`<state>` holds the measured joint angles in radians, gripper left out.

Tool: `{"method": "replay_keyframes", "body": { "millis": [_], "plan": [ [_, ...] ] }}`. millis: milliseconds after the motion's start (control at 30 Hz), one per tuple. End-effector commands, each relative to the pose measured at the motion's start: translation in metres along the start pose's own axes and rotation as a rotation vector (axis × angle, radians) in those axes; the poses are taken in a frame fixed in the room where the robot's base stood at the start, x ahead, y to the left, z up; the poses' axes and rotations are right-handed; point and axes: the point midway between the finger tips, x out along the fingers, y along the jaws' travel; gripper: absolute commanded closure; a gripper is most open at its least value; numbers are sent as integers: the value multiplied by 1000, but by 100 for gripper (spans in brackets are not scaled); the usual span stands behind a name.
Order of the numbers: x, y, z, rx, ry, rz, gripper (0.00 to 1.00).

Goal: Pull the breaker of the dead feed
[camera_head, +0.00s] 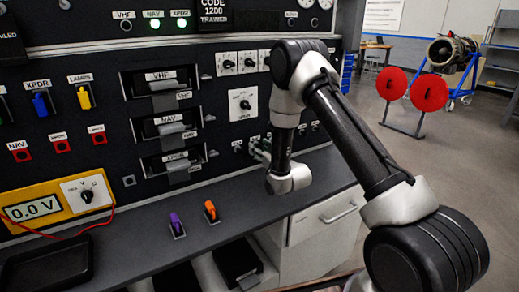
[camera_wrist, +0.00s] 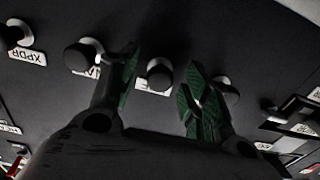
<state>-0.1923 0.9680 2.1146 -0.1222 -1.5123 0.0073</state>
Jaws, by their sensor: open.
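My gripper (camera_wrist: 162,90) is open in the wrist view, with its green-padded fingers on either side of a round black breaker knob (camera_wrist: 159,76). The knob's label is mostly hidden and unreadable. A second knob (camera_wrist: 82,56) sits left of the left finger, over a label partly reading "NA". A third knob (camera_wrist: 14,33) has a label reading XPDR. Another knob is partly behind the right finger. In the head view my gripper (camera_head: 260,150) is at the black panel.
A grey shelf (camera_head: 130,228) runs below the panel, with purple (camera_head: 176,224) and orange (camera_head: 210,211) items on it. A yellow meter (camera_head: 62,200) reads 0.0 V. Three radio units (camera_head: 165,86) are left of my gripper.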

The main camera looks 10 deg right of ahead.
Motion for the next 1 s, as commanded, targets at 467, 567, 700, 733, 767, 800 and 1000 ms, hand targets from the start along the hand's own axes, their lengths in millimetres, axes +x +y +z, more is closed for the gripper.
{"method": "replay_keyframes", "body": {
  "millis": [467,567,700,733,767,800,1000],
  "plan": [
    [0,0,0,0,0,0,100],
    [0,0,0,0,0,0,100],
    [-2,0,0,0,-1,0,100],
    [-3,0,0,0,-1,0,100],
    [-4,0,0,0,-1,0,100],
    [-5,0,0,0,-1,0,100],
    [-11,0,0,0,0,1,100]
  ]
}}
